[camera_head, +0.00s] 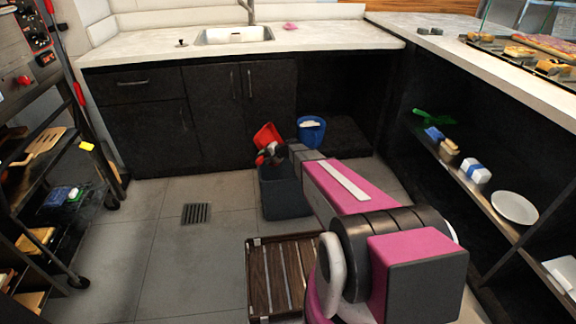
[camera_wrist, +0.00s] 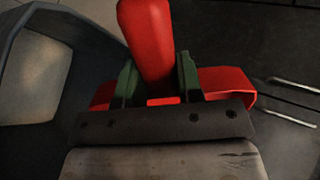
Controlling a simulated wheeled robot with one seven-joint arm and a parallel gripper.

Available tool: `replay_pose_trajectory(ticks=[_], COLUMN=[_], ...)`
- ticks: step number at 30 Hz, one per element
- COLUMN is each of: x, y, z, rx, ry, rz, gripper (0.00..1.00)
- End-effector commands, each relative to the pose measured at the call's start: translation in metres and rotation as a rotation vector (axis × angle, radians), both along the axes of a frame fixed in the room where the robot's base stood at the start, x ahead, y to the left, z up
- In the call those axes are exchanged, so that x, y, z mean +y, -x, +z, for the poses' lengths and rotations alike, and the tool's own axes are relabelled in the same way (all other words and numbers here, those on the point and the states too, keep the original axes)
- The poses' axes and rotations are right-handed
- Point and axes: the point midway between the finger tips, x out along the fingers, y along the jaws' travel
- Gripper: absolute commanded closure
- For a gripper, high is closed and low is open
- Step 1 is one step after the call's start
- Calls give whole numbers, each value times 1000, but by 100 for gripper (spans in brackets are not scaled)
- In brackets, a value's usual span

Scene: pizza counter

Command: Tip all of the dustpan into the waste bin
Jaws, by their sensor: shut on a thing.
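The red dustpan (camera_head: 267,134) is held up at the far edge of the dark grey-blue waste bin (camera_head: 284,198), tilted steeply. My gripper (camera_head: 270,154) is shut on the dustpan's handle. In the wrist view the red handle (camera_wrist: 147,35) runs between the green fingertips of my gripper (camera_wrist: 157,74), and the pan (camera_wrist: 238,82) shows behind the dark palm bar. The waste bin's rim and inside (camera_wrist: 35,75) fill the left of the wrist view. The pan's inside and anything on it are hidden. I cannot tell what lies in the bin.
A blue bucket (camera_head: 311,134) with something white in it stands behind the bin, near the dark cabinets (camera_head: 220,120). A slatted wooden crate (camera_head: 282,278) is on the floor in front. Shelves stand left and right.

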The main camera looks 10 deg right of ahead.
Motion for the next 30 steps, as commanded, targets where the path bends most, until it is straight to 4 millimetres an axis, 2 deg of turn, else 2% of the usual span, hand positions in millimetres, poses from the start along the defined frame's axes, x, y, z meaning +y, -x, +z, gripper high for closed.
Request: replay_pose_trajectory(ticks=[22,30], x=[29,48], y=[-18,-29], z=[-26,-23], rx=[191,261], ry=[333,455], rz=[1,2], gripper=[100,100])
